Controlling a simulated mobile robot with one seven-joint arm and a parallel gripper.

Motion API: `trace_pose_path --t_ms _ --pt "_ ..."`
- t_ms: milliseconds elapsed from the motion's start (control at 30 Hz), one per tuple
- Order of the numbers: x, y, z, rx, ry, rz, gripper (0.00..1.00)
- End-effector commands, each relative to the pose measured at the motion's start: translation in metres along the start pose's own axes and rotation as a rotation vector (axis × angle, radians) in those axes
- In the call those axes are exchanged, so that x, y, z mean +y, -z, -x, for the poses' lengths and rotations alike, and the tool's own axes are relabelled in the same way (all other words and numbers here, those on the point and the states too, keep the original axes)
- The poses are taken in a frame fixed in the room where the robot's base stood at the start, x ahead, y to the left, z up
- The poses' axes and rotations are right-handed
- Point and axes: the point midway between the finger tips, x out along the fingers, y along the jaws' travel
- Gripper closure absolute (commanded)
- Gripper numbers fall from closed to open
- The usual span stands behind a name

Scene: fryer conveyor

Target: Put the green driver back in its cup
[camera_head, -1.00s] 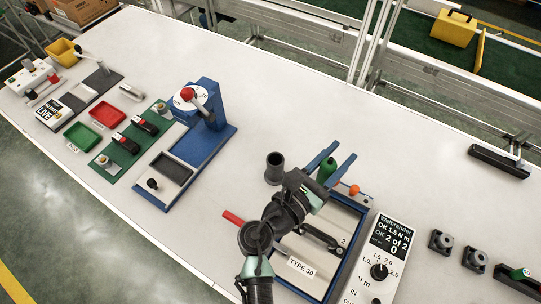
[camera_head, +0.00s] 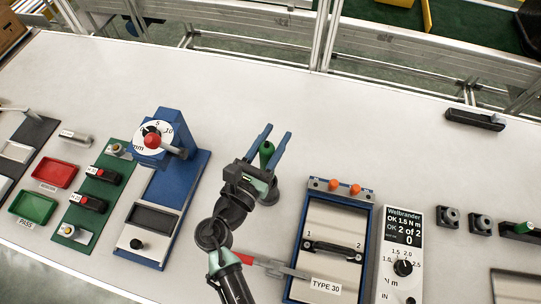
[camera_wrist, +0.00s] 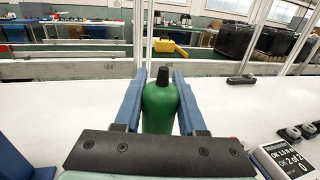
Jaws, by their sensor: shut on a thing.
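My gripper (camera_head: 276,133) has its two blue fingers shut on the green driver (camera_head: 267,151). In the wrist view the driver's green handle (camera_wrist: 160,108) stands upright between the fingers, its dark cap on top. The driver's lower end is hidden by my gripper. A dark grey round shape, seemingly the cup (camera_head: 270,197), shows just below and behind my gripper, mostly covered by it. I cannot tell whether the driver's tip is above the cup or inside it.
A blue-edged TYPE 30 fixture (camera_head: 333,215) with two orange knobs stands at the right. Beside it is the Weibrander torque box (camera_head: 403,262). A red-handled tool (camera_head: 250,261) lies left of the fixture. A blue gauge stand (camera_head: 180,180) is at the left.

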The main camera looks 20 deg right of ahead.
Motion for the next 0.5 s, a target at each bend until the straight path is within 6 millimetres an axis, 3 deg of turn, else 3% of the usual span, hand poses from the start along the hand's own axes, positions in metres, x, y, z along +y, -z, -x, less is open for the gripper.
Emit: trace_pose_path --t_ms 300,500 --pt "0.001 0.037 -0.001 -0.002 0.0 0.001 1.0" --pt "0.001 0.048 0.0 -0.004 0.0 -0.003 1.0"
